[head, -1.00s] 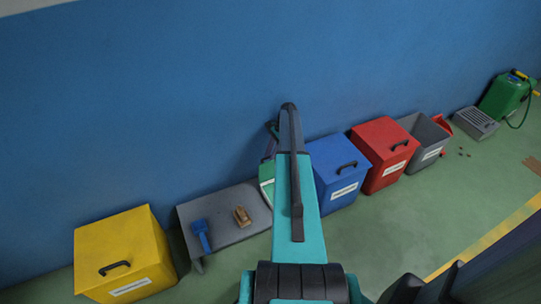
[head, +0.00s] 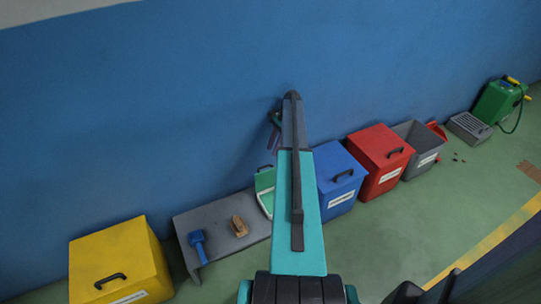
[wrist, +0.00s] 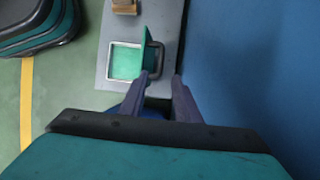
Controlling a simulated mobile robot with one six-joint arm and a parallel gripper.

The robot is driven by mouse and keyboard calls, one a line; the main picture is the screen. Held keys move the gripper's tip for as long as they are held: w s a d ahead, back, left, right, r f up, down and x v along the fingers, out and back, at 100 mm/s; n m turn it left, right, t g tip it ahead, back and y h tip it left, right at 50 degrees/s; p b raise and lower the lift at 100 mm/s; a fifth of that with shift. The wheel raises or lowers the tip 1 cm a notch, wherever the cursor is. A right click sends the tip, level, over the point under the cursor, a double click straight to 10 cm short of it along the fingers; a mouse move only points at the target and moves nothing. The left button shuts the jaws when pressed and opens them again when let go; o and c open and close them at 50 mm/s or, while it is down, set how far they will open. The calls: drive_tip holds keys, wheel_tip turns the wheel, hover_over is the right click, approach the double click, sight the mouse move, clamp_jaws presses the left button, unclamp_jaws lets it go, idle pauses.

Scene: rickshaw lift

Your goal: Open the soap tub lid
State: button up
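The soap tub is a small square tub with a pale rim and green inside. It shows in the wrist view (wrist: 124,63) and, partly behind my arm, in the head view (head: 265,201). Its green lid (wrist: 148,42) stands up steeply along the tub's right side in the wrist view, with a dark handle on its outer face. The tub looks open. My gripper (wrist: 160,77) has its two fingers spread with nothing between them, just below the lid in the wrist view. I cannot tell how far above the tub the fingers are.
The tub stands on a grey bench (head: 222,217) against the blue wall, with a blue tool (head: 198,245) and a wooden brush (head: 239,226). A yellow box (head: 118,262) stands left; blue (head: 339,178) and red (head: 379,160) boxes stand right.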

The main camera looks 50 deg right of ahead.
drive_tip(key=shift+v, duration=1.9)
